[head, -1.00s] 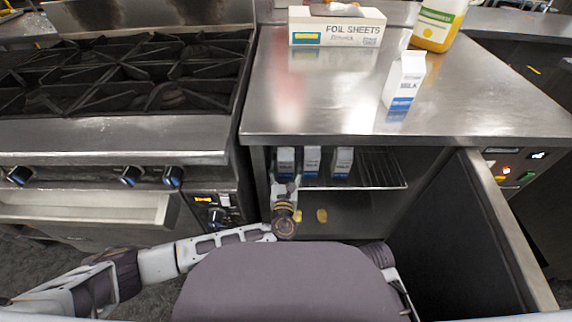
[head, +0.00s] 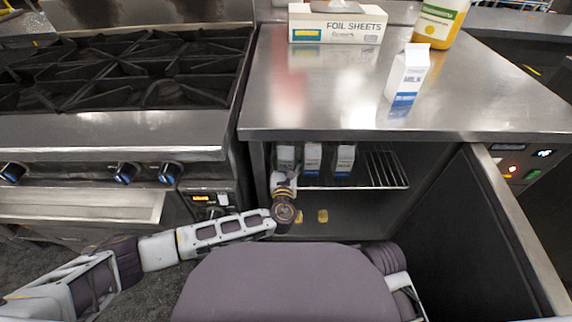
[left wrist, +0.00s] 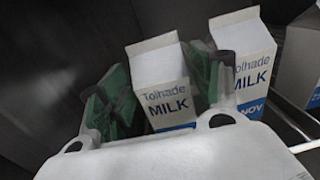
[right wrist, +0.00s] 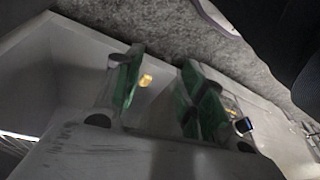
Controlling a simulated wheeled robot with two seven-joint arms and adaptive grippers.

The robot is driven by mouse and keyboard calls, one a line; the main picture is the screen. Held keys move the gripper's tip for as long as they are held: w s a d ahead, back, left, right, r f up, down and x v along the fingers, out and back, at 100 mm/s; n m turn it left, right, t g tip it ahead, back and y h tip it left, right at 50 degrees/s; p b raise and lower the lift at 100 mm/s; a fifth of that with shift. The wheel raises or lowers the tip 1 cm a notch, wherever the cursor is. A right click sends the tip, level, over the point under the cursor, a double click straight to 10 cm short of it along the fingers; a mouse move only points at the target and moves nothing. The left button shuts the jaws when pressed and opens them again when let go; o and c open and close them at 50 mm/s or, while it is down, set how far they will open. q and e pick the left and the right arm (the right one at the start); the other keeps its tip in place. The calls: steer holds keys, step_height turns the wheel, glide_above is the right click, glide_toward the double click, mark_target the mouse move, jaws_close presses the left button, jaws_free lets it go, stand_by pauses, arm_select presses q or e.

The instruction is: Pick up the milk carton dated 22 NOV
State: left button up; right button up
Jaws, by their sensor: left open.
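Three white and blue milk cartons stand upright in a row on the wire shelf inside the open cabinet. The left one (head: 286,154) is partly hidden by my left gripper (head: 285,176). The middle carton (head: 313,158) and right carton (head: 344,160) are clearer. In the left wrist view my left gripper (left wrist: 165,92) is open, its green pads either side of one carton (left wrist: 163,82); its date is hidden. The neighbouring carton (left wrist: 244,62) shows "NOV", its day number covered. Another carton (head: 407,75) stands on the counter, its date too small to read. My right gripper (right wrist: 160,92) is open and empty.
The wire shelf (head: 384,172) is bare to the right of the cartons. The cabinet door (head: 500,230) stands open at the right. A foil sheets box (head: 337,25) and a yellow-filled bottle (head: 437,22) stand on the steel counter (head: 330,100). A stove (head: 120,75) is at left.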

arm_select(q)
steer(key=shift+w, duration=0.6)
arm_select(e)
steer(key=shift+w+r, duration=0.15)
steer(key=shift+r, duration=0.75)
arm_select(q)
steer(key=shift+c, duration=0.5)
arm_select(e)
steer(key=shift+f, duration=0.2)
arm_select(q)
steer(key=shift+c, duration=1.1)
steer(key=c, duration=0.7)
steer(key=shift+c, duration=0.4)
arm_select(e)
steer(key=shift+a, duration=0.15)
steer(key=shift+r, duration=0.1)
arm_select(q)
steer(key=shift+w+r, duration=0.1)
steer(key=shift+r, duration=0.1)
